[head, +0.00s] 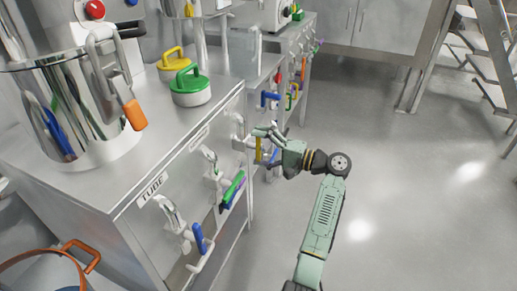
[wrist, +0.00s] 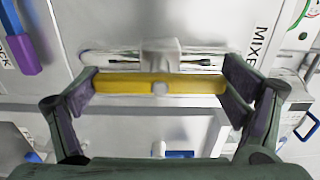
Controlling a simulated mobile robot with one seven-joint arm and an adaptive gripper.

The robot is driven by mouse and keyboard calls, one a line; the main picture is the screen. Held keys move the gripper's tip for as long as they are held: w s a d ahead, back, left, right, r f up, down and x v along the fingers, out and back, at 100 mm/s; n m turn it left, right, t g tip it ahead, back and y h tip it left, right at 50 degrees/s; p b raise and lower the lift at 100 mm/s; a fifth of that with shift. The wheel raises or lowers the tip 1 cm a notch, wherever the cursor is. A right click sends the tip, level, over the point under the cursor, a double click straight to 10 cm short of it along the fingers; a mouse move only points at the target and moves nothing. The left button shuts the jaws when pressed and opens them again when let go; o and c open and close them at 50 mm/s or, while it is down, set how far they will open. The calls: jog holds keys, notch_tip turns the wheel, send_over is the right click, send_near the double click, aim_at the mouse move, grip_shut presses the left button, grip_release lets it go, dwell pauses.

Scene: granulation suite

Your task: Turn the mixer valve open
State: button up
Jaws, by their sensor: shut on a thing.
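The mixer valve has a yellow bar handle (wrist: 125,84) on a white mount (wrist: 160,56), beside a label (wrist: 259,38) whose visible letters read "MIXE". In the wrist view the bar lies crosswise. My gripper (wrist: 160,86) is shut on the bar, with one finger at each end of it.
Another blue handle (head: 270,97) is beyond my gripper. Yellow (head: 173,60) and green (head: 190,82) lidded items stand on top. The floor (head: 400,190) at right is clear.

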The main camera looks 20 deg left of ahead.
dwell(0.3)
jog(key=o, duration=0.9)
jog(key=d, duration=1.2)
jog(key=shift+s, duration=0.2)
